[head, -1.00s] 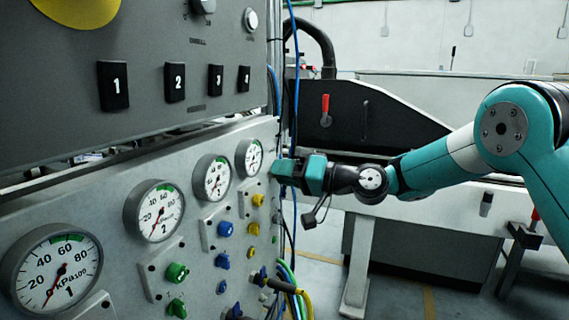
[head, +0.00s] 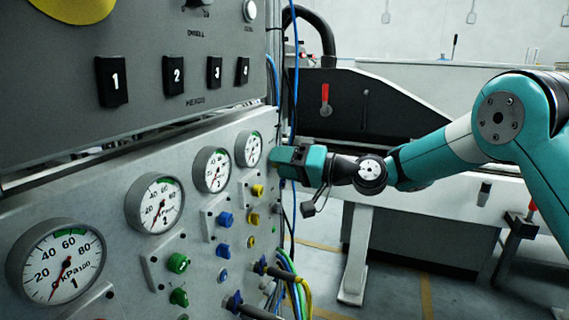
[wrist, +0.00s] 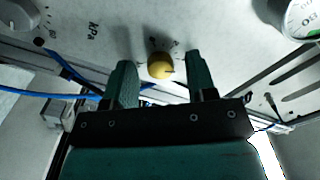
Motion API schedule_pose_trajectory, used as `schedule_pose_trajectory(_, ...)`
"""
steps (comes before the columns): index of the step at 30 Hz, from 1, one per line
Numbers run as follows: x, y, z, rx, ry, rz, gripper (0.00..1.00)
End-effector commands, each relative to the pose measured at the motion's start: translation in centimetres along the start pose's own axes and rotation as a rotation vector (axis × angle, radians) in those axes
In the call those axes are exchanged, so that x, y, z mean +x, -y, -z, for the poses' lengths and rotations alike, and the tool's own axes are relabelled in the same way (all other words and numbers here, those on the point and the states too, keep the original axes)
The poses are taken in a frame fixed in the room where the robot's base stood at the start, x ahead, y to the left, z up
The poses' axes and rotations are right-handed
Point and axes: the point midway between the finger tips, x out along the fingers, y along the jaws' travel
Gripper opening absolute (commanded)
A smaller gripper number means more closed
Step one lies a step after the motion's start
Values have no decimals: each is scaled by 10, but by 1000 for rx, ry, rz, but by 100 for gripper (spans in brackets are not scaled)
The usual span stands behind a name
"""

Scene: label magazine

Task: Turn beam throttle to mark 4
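My gripper (head: 276,156) is at the right end of the grey gauge panel (head: 112,200), close to its face. In the wrist view its two green fingers (wrist: 160,60) are open. A round yellow knob (wrist: 160,68) with small dark marks around it shows between the fingertips, with a gap on both sides. A yellow knob (head: 257,190) also shows on the panel in the head view, just left of and below my gripper; I cannot tell if it is the same one. I can read no beam throttle label.
Several round gauges (head: 155,205) line the panel, with blue knobs (head: 225,218) and green knobs (head: 178,263) below them. Numbered black switches (head: 173,75) sit on the dark upper panel. Blue cables (head: 293,95) hang beside my gripper. A grey dial (wrist: 18,15) is at the wrist view's upper left.

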Motion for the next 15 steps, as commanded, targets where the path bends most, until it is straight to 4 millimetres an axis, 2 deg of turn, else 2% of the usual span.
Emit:
schedule_pose_trajectory(5, -2, 0, 0, 0, 0, 0, 52)
schedule_pose_trajectory(8, -11, 0, 1, 1, -1, -1, 52)
schedule_pose_trajectory(11, -29, -1, 1, 2, -2, -2, 52)
schedule_pose_trajectory(15, -65, -1, 1, 3, -4, -4, 52)
